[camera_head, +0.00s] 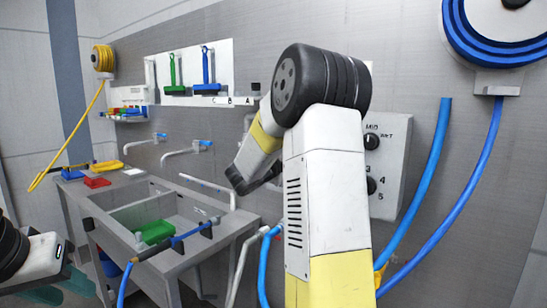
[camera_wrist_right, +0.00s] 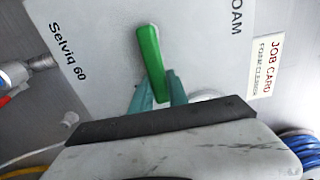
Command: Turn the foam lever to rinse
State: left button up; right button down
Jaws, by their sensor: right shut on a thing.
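The green foam lever (camera_wrist_right: 151,62) stands out from a grey panel (camera_wrist_right: 95,50) in the right wrist view, with part of the word FOAM printed beside it. The teal fingers of my right gripper (camera_wrist_right: 157,92) are shut on the lever's lower part. In the head view my right arm hides this gripper and the lever. My left gripper (camera_head: 62,284) is at the lower left of the head view, low and in front of the sink bench, far from the lever. Its teal fingers are partly cut off, so its opening is unclear.
A grey box with dial knobs (camera_head: 372,142) is on the wall behind my right arm. Blue hoses (camera_head: 480,190) hang at the right from a reel. A steel sink bench (camera_head: 120,215) holds a green block (camera_head: 157,232) and a spray lance. A job card (camera_wrist_right: 268,60) is beside the lever.

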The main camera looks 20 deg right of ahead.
jog(key=shift+f, duration=0.1)
jog(key=c, duration=1.3)
grip_release()
jog(key=v, duration=0.7)
jog(key=shift+s+a, duration=0.2)
jog(key=shift+a, duration=0.15)
